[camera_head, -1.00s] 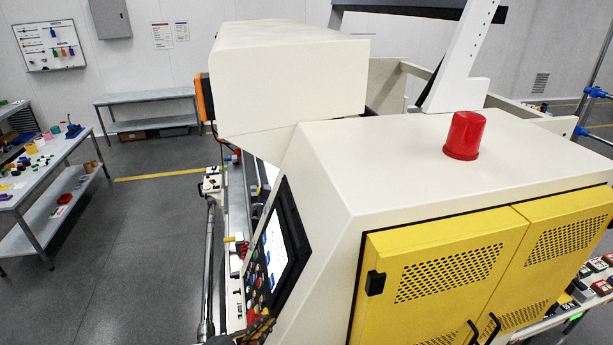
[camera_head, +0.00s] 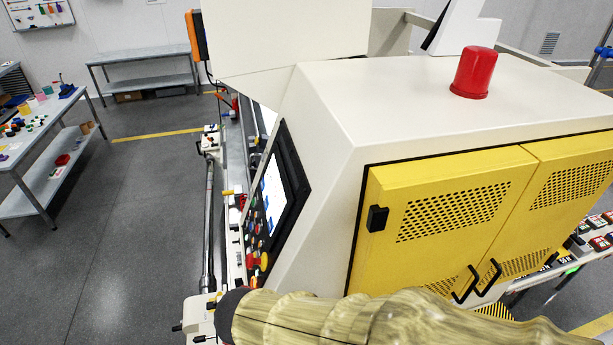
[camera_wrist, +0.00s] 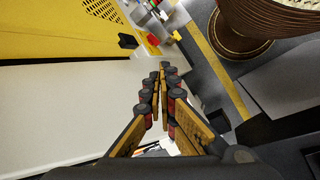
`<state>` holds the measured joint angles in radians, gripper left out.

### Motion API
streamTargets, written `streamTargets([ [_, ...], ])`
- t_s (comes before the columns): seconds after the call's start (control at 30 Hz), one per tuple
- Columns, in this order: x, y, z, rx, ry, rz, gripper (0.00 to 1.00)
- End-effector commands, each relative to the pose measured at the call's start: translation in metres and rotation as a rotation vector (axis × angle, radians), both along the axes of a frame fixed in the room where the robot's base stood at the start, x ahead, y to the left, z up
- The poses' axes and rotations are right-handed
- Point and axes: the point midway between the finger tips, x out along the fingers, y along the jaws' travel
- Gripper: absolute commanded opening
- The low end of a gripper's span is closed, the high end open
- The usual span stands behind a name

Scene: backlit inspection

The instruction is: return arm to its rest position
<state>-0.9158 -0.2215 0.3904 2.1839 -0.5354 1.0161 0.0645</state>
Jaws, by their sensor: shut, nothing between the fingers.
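My gripper (camera_wrist: 164,76) shows in the wrist view. Its dark and orange-brown fingers are shut together with nothing held between them. It is close beside the white machine housing (camera_wrist: 70,115), apart from it as far as I can tell. In the head view my arm crosses the bottom of the picture in front of the machine (camera_head: 330,110); the gripper's fingertips cannot be made out there.
The machine has yellow perforated doors (camera_head: 440,220), a red beacon (camera_head: 474,73) on top and a dark control panel (camera_head: 283,195) with buttons on its left side. A cluttered bench (camera_head: 38,135) stands far left, another bench (camera_head: 145,55) behind. Grey floor (camera_head: 110,240) between is clear.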

Motion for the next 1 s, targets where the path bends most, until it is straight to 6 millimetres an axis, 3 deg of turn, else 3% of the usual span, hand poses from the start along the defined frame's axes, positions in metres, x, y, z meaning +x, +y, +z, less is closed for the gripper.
streamTargets([
  [0.03,-0.003,-0.011,-0.014,0.071,0.006,-0.080,0.00],
  [0.1,-0.009,-0.024,-0.022,0.168,0.013,-0.189,0.00],
  [0.5,-0.018,-0.089,-0.053,0.651,-0.139,-0.726,0.00],
  [0.8,-0.017,-0.157,-0.065,0.780,-0.373,-0.954,0.00],
  [1.0,-0.018,-0.177,-0.073,0.781,-0.419,-1.015,0.00],
])
